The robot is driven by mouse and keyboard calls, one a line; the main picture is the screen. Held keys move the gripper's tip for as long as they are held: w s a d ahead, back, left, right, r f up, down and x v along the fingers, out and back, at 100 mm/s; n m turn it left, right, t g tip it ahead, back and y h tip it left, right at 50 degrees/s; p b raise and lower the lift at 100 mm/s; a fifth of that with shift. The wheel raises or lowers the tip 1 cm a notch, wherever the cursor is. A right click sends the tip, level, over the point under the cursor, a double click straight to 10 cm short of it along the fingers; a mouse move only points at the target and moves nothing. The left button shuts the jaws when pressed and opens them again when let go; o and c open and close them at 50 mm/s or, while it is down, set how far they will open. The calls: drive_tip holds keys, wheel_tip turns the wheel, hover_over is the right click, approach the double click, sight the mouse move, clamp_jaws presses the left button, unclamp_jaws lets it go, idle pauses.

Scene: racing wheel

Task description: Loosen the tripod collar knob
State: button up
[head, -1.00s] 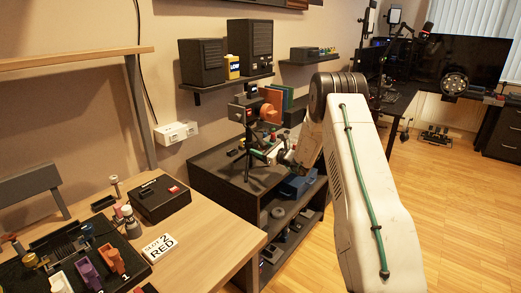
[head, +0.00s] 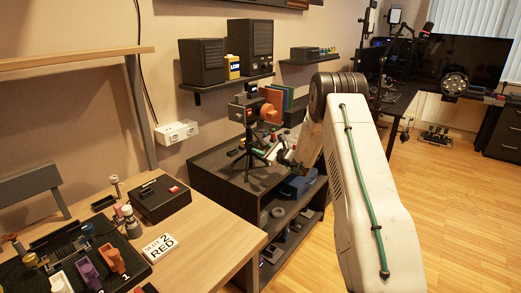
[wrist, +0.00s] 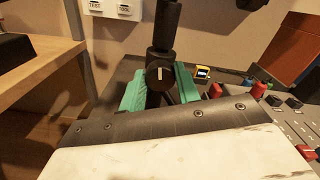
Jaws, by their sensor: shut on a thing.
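The tripod (head: 247,150) stands upright on the dark cabinet top in the head view, with a camera-like device (head: 243,106) on it. In the wrist view its black column (wrist: 165,28) runs down to a round black collar knob (wrist: 158,74) with a white mark that points nearly straight up. My gripper (wrist: 160,88) has teal fingers, one on each side of the knob, and is shut on it. The exact finger contact is partly hidden by the dark wrist edge. In the head view my gripper is small and partly hidden by my arm.
The cabinet top (head: 215,160) also bears a control panel with coloured knobs (wrist: 290,118) to the right of the tripod. A white socket box (head: 176,132) is on the wall behind. A wooden table (head: 205,215) stands at front left.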

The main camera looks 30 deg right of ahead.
drive_tip(key=n, duration=1.4)
drive_tip(key=shift+f, duration=0.15)
drive_tip(key=shift+s, duration=0.1)
idle(0.4)
drive_tip(key=o, duration=1)
drive_tip(key=v, duration=0.7)
drive_tip(key=shift+s+d, duration=0.1)
drive_tip(key=shift+s, duration=0.25)
